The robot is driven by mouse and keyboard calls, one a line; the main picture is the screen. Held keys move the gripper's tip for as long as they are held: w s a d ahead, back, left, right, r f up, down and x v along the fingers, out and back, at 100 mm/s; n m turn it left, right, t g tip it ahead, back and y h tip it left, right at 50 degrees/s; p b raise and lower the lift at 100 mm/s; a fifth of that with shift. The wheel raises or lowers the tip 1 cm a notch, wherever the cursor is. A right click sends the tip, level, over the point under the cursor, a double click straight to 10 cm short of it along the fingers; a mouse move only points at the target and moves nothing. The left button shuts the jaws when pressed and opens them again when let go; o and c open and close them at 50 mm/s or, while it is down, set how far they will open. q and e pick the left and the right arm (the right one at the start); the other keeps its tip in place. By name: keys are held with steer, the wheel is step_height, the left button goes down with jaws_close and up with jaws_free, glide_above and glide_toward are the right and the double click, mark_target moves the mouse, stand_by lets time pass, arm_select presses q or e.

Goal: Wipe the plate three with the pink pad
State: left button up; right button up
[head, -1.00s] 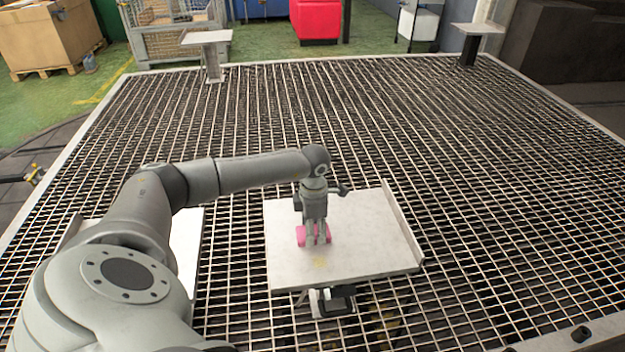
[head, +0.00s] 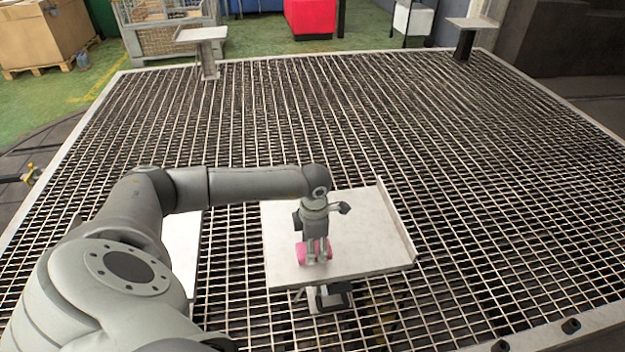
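A pale flat plate (head: 375,235) with a raised lip on its right side stands above the grating in the middle. My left gripper (head: 314,256) points down over the plate's left front part. Its fingers are shut on the pink pad (head: 301,254), which shows on both sides of them and appears to touch the plate. No yellow mark shows on the plate now; the area under the pad is hidden. No number can be read on the plate. My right gripper is not in view.
Another pale plate (head: 183,245) is partly hidden behind my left arm. Two raised plates stand at the back left (head: 200,34) and back right (head: 472,23) of the grating (head: 480,150). A dark part (head: 334,297) sits under the middle plate's front edge. Open grating lies to the right.

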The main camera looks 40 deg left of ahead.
mark_target(316, 268)
arm_select(q)
steer(key=shift+s+d+p, duration=0.6)
steer(key=shift+s+d, duration=0.85)
steer(key=shift+d, duration=0.25)
steer(key=shift+w+a+f+b, duration=0.1)
steer(key=shift+w+a+b, duration=0.8)
steer(key=shift+a, duration=0.1)
steer(key=shift+w+a, duration=0.35)
steer(key=shift+a, duration=0.1)
steer(key=shift+w+a+b, duration=0.8)
steer(key=shift+a+b, duration=0.2)
steer(key=shift+b, duration=0.05)
steer(key=shift+w+a+b, duration=1.05)
steer(key=shift+w+a, duration=0.3)
steer(key=shift+a, duration=0.3)
steer(key=shift+w+a+b, duration=0.75)
steer(key=shift+a, duration=0.2)
steer(key=shift+w+a+b, duration=0.7)
steer(key=shift+a, duration=0.2)
steer(key=shift+w+a+b, duration=0.4)
steer(key=shift+w+a, duration=0.15)
steer(key=shift+a, duration=0.15)
